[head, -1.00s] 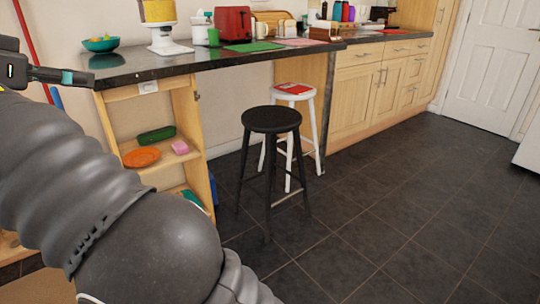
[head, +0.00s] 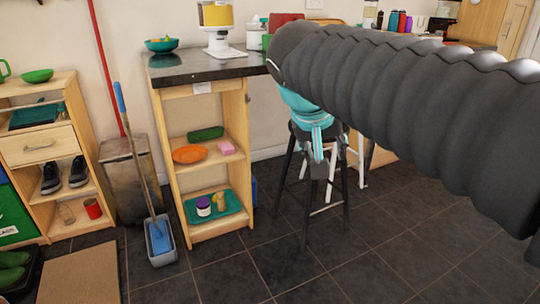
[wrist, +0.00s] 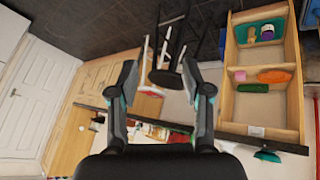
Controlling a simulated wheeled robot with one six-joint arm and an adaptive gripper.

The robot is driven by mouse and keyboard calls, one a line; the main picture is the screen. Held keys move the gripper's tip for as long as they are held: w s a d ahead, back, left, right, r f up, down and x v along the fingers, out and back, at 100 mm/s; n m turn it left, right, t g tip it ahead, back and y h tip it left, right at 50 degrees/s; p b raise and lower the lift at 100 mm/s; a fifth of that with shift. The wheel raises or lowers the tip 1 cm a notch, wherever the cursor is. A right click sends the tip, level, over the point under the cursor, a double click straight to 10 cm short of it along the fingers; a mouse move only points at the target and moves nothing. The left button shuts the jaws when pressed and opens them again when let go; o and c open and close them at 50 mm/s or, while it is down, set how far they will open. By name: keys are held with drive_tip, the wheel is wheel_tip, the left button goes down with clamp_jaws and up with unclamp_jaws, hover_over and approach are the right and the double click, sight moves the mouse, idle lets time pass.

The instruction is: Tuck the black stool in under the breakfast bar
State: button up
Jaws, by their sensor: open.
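The black stool (head: 345,182) stands upright on the dark tiles in the head view, its seat mostly hidden behind my arm and gripper. In the wrist view, which is turned over, its dark seat (wrist: 165,78) shows between my fingers. The breakfast bar (head: 200,69) has a dark granite top over an open shelf end, left of the stool. Its edge (wrist: 268,143) also shows in the wrist view. My gripper (head: 317,152) hangs pointing down in front of the stool. Its fingers (wrist: 159,66) are spread apart with nothing held; whether they touch the stool is unclear.
A white stool (head: 361,158) stands just behind and right of the black one. The shelf unit (head: 241,165) under the bar end holds dishes and a teal tray. The floor in front is free.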

drive_tip(key=s+d+f+y, duration=0.1)
drive_tip(key=s+d+f, duration=0.3)
drive_tip(key=s+f, duration=0.4)
drive_tip(key=s+d+f+y, duration=0.2)
drive_tip(key=s+d+f, duration=0.2)
drive_tip(key=s+f, duration=0.4)
drive_tip(key=shift+s+d+f, duration=0.3)
drive_tip(key=shift+f, duration=0.2)
drive_tip(key=shift+c, duration=0.7)
drive_tip(key=shift+s, duration=0.1)
